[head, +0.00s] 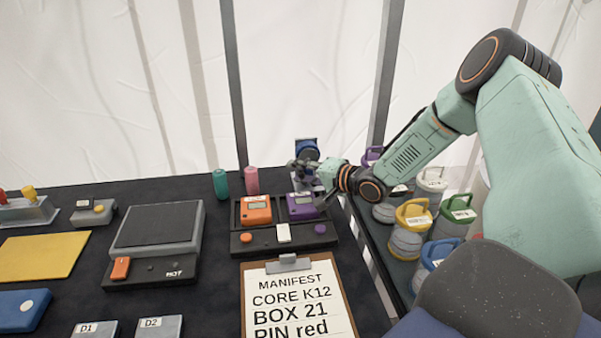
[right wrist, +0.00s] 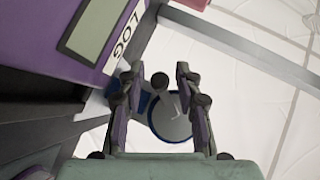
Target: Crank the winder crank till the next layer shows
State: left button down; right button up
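The winder (head: 307,149), with a blue round drum, stands at the back of the table behind the purple box. In the right wrist view its grey disc with a blue rim (right wrist: 170,122) lies beyond my fingers. A small dark knob (right wrist: 160,81), which looks like the crank's handle, shows between the fingertips. My right gripper (head: 303,168) is at the winder and hides part of it. In the right wrist view the gripper (right wrist: 161,76) has its fingers apart, with a gap on both sides of the knob. My left gripper is not in view.
An orange box (head: 256,211) and a purple box (head: 301,207) sit in a dark holder just in front of the winder. Teal (head: 220,184) and pink (head: 252,180) cylinders stand left of it. Several lidded jars (head: 408,240) stand right, under my arm. A manifest clipboard (head: 295,300) lies in front.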

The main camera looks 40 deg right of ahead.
grip_shut()
jog(key=p, duration=0.2)
jog(key=shift+s+d+r+n+g+h+p, duration=0.1)
jog(key=shift+d+n+g+h+p, duration=0.05)
jog(key=shift+n+g+h+p, duration=0.2)
jog(key=shift+d+n+g+h+p, duration=0.15)
jog(key=shift+n+g+h+p, duration=0.2)
jog(key=shift+p, duration=0.25)
jog(key=shift+s+d+f, duration=0.1)
jog(key=shift+f, duration=0.2)
jog(key=shift+o, duration=0.9)
grip_release()
